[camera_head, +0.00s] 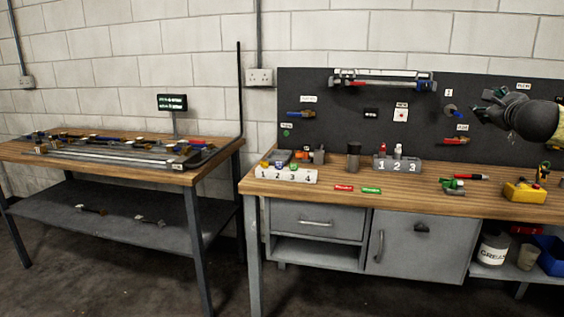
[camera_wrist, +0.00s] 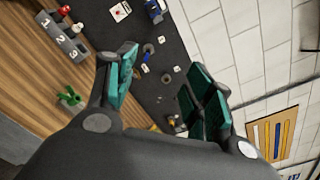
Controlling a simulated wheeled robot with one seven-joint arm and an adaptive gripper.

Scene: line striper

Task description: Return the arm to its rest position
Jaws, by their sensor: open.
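My gripper (camera_head: 487,104) shows at the right edge of the head view, raised in front of the dark pegboard and above the workbench. Its dark fingers point left, and a pale yellowish arm section shows behind it. In the wrist view my gripper (camera_wrist: 158,92) has its green-padded fingers spread wide apart. Nothing is between the fingers; the pegboard and wall show through the gap. Most of my arm is outside the head view.
The workbench (camera_head: 400,200) holds a numbered white block (camera_head: 286,175), a grey 1-2-3 holder (camera_head: 397,166), a green-and-grey item (camera_head: 452,186) and a yellow item (camera_head: 525,191). The pegboard (camera_head: 360,115) carries hung tools. A second table (camera_head: 120,172) stands left, with floor between.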

